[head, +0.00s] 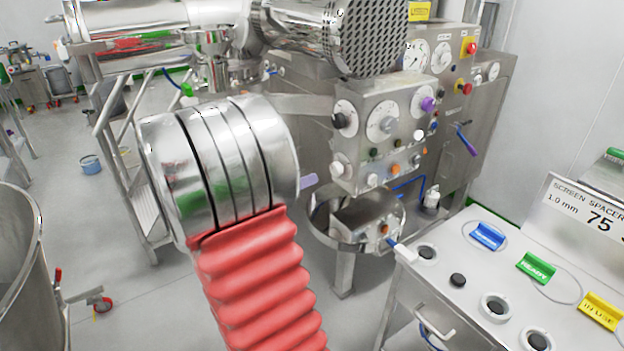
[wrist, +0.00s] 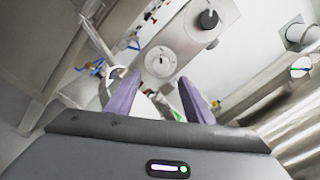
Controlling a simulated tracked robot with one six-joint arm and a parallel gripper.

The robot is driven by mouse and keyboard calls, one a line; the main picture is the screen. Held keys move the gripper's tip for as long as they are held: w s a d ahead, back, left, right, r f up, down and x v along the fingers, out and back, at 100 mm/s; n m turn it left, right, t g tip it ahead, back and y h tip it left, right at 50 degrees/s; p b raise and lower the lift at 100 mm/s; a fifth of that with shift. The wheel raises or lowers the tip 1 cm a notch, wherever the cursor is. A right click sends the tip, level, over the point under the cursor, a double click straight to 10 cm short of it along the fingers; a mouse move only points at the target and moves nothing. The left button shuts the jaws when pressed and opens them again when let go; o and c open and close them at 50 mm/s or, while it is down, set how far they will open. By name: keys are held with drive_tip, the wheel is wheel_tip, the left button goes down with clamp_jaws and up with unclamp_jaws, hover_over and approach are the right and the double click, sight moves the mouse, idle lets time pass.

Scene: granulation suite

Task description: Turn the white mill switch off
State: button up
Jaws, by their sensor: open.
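The grey control panel (head: 385,130) in the head view carries several knobs and dials. A white knob (head: 338,170) sits at its lower left, below a black knob (head: 340,120). Another white knob (head: 419,135) is at its right; labels are too small to show which is the mill switch. In the wrist view a round pale plate with a small dark mark (wrist: 160,62) lies just beyond my gripper (wrist: 158,82), with a black knob (wrist: 208,19) above right. My gripper is open and empty, its purple fingers apart. In the head view one purple fingertip (head: 309,181) shows, left of the panel.
A round steel bowl (head: 330,238) stands below the panel. A steel bench (head: 450,280) with blue, green and yellow tags is at the right. A large perforated drum (head: 365,38) hangs above.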

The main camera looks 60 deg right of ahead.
drive_tip(key=v, duration=0.4)
drive_tip(key=shift+w+a, duration=0.1)
drive_tip(key=shift+a, duration=0.1)
idle(0.6)
